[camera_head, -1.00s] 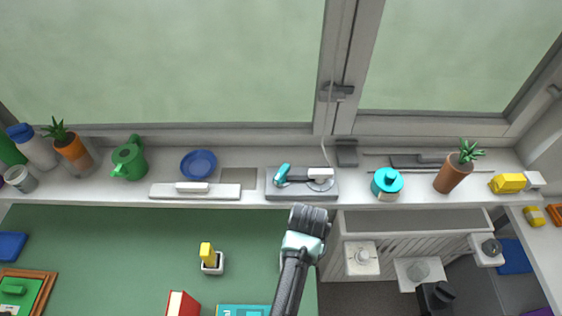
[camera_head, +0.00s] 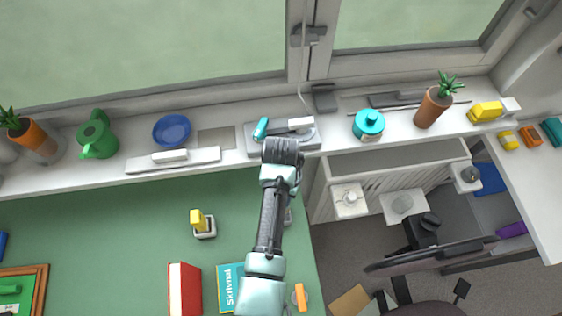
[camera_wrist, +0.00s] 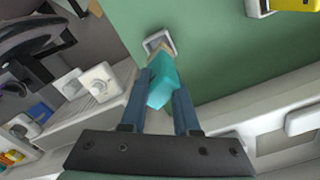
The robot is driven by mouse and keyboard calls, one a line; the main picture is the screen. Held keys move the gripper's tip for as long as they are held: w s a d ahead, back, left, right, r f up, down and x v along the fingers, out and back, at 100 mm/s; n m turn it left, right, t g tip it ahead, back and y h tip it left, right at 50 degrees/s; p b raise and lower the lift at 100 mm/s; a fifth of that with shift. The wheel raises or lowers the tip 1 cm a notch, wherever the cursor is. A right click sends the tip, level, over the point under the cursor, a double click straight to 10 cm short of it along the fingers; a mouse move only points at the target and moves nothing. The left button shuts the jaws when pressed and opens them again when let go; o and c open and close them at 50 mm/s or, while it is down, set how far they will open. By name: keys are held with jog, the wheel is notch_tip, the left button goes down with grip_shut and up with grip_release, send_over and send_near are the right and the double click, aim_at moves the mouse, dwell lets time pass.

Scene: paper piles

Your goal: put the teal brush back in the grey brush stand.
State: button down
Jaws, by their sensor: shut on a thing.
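The teal brush (camera_wrist: 162,88) is between the two blue fingers of my gripper (camera_wrist: 160,95) in the wrist view. A tan end of it points toward the small grey brush stand (camera_wrist: 153,38), whose square opening is just beyond it. I cannot tell whether that end is inside the opening or above it. The grey stand shows only partly beside my arm (camera_head: 288,216) at the desk's right edge.
A yellow brush (camera_head: 198,220) stands in a pale holder on the green desk (camera_head: 130,225). A red book (camera_head: 184,288) and a teal book (camera_head: 228,285) lie nearer. The sill holds a grey tray (camera_head: 302,140), a teal jar (camera_head: 368,125) and a blue plate (camera_head: 171,130).

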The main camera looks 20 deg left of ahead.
jog(key=shift+f+b, duration=1.95)
jog(key=shift+f, duration=1.15)
jog(key=shift+f+b, duration=0.45)
jog(key=shift+f, duration=0.2)
jog(key=c, duration=0.6)
grip_release()
jog(key=shift+r, duration=0.1)
